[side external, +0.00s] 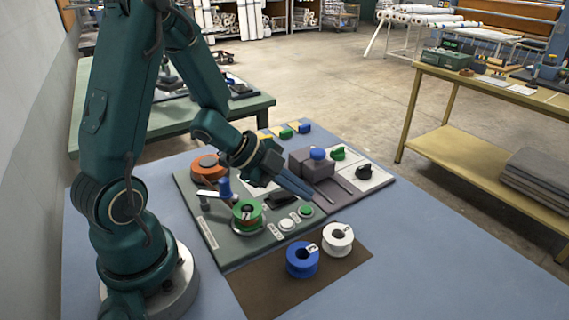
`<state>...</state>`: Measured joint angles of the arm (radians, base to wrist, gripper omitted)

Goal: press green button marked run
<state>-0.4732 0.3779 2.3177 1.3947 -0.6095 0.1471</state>
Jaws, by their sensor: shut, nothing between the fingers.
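A round green button (306,211) sits at the front right edge of a grey-green control panel (232,257) on the blue table. A white round button (287,223) is beside it on the left. Small labels lie near both buttons, but their words are too small to read. My gripper (310,197) reaches down from the left with its fingers together and empty. In the picture its tips appear just above the green button; I cannot tell the height gap or whether they touch.
A green spool (247,214) and a blue-topped lever (224,187) stand on the panel. Blue (302,261) and white (337,239) spools stand on a brown mat (265,292) in front. A grey block with a blue knob (317,154) stands behind the gripper.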

